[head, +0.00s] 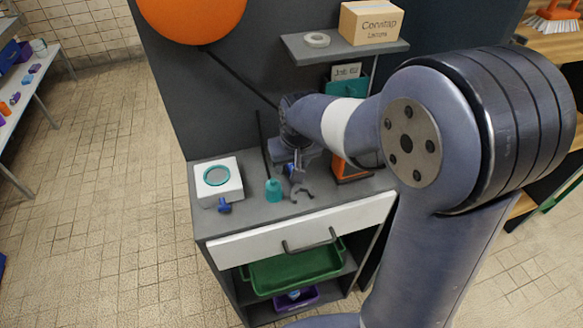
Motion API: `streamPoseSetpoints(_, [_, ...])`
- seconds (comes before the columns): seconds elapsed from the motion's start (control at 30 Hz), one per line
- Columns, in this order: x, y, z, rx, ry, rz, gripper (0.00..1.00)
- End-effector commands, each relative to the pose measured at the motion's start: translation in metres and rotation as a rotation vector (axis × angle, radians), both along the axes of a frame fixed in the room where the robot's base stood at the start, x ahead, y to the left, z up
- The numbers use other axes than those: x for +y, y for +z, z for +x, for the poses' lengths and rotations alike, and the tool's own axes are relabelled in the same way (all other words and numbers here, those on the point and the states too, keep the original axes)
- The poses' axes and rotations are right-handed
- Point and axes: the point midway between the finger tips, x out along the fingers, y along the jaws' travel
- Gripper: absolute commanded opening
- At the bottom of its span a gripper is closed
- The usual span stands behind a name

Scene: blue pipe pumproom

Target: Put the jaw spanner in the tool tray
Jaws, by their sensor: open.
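A small grey piece with an open, claw-like end (302,194), which looks like the jaw spanner, lies on the grey worktop near its front edge. My gripper (294,174) points down just above and behind it. It is open, and its fingertips are small and partly merged with the spanner in the picture, so I cannot tell whether they touch it. A green tray (296,268) sits on the shelf under the white drawer, and a purple bin (296,299) stands lower down. I cannot tell which of these is the tool tray.
A white box with a round teal top (218,180), a blue knob-like piece (225,206) and a teal bottle (273,190) stand left of my gripper. An orange object (350,172) stands right. A wall shelf (345,48) carries a carton (371,21) and tape roll (316,40).

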Motion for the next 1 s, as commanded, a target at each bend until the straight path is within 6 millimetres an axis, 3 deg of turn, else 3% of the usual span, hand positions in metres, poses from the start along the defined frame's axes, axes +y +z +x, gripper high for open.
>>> streamPoseSetpoints(0.2, [0.0000,-0.0006,0.0003,-0.001,0.000,0.000,0.47])
streamPoseSetpoints(0.77, [0.0001,-0.0004,0.0002,0.000,0.000,0.000,0.01])
streamPoseSetpoints(1.0, [0.0002,0.0002,0.0006,-0.002,0.000,0.001,0.00])
